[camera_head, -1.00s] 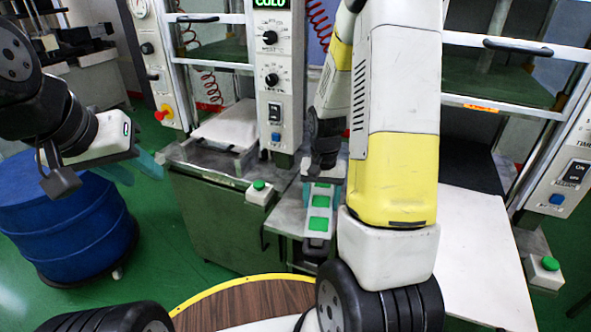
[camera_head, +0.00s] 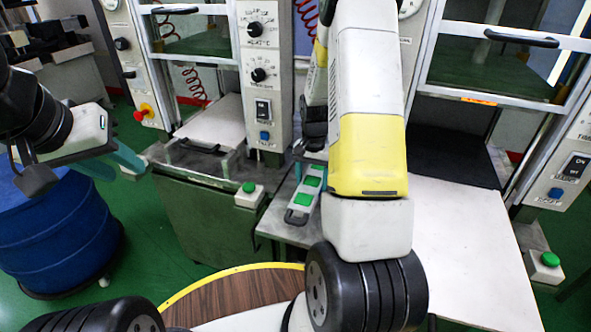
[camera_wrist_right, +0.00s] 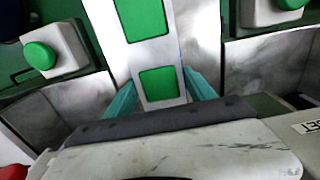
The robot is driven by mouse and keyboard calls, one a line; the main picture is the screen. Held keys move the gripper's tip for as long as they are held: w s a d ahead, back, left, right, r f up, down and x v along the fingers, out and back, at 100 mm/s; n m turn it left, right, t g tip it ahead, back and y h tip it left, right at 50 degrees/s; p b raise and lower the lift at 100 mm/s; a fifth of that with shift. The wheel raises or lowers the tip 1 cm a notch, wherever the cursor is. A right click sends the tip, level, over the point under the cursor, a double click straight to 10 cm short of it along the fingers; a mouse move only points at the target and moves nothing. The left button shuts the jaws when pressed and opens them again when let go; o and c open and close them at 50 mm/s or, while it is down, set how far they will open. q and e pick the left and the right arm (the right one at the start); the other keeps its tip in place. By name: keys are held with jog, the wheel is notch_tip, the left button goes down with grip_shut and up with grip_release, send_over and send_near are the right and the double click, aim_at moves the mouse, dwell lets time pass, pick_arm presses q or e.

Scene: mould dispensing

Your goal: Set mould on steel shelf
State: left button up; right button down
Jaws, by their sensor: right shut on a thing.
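The mould (camera_head: 305,198) is a light grey bar with green squares, seen in the head view just left of my yellow and white right arm. It also shows in the right wrist view (camera_wrist_right: 151,62), its near end between the teal fingers of my right gripper (camera_wrist_right: 165,95), which is shut on it. It is held over a grey steel surface (camera_head: 283,232) between the two presses; I cannot tell whether it touches. My right gripper is mostly hidden behind my arm in the head view. My left gripper (camera_head: 125,163) is at the left, its teal fingers partly seen, above a blue drum.
A blue drum (camera_head: 60,235) stands at the lower left. Press housings with green buttons (camera_head: 249,187) and (camera_head: 549,259) stand on either side. A white board (camera_head: 470,260) lies at the right. A round wooden top (camera_head: 235,300) is at the front.

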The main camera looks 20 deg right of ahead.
jog(key=shift+w+d+f, duration=0.1)
jog(key=shift+w+d, duration=0.05)
jog(key=shift+w, duration=0.95)
jog(key=shift+f, duration=1.7)
jog(key=shift+f, duration=0.1)
jog(key=shift+c, duration=1.6)
grip_release()
